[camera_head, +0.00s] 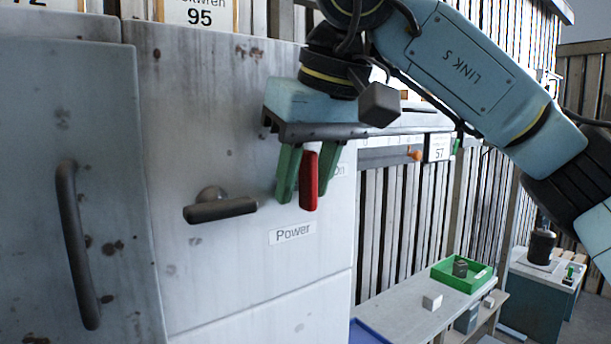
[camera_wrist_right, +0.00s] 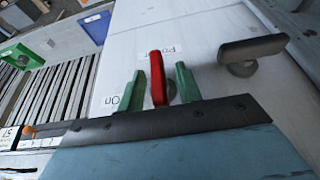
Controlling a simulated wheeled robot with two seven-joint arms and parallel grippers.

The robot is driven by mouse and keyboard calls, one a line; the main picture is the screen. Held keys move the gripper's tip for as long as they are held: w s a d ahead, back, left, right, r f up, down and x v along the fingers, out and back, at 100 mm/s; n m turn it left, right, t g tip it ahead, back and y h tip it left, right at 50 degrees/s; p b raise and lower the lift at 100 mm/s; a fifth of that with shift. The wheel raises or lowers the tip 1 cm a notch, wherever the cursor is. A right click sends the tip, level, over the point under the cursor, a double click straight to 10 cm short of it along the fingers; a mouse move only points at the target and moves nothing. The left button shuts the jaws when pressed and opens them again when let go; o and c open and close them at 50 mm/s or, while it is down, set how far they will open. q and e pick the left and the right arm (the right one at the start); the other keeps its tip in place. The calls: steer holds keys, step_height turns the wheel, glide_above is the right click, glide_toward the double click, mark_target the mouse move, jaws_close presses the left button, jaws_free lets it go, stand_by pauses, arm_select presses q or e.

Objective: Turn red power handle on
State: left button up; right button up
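The red power handle (camera_head: 309,182) sticks out of the grey cabinet front just above the "Power" label (camera_head: 293,233). An "On" label (camera_head: 338,170) is to its right. My right gripper (camera_head: 302,190) points down at the handle, with its two green fingers apart, one on each side of the handle. In the right wrist view the red handle (camera_wrist_right: 157,78) stands between the green fingers (camera_wrist_right: 160,84), with a gap visible on both sides. I cannot tell how deep the handle sits between them. My left gripper is not in view.
A dark cabinet handle (camera_head: 220,210) juts out left of the red handle, and a long curved door handle (camera_head: 76,245) is farther left. At lower right, a bench (camera_head: 405,312) bears a green tray (camera_head: 463,274) and a small white block (camera_head: 432,301).

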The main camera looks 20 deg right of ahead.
jaws_close()
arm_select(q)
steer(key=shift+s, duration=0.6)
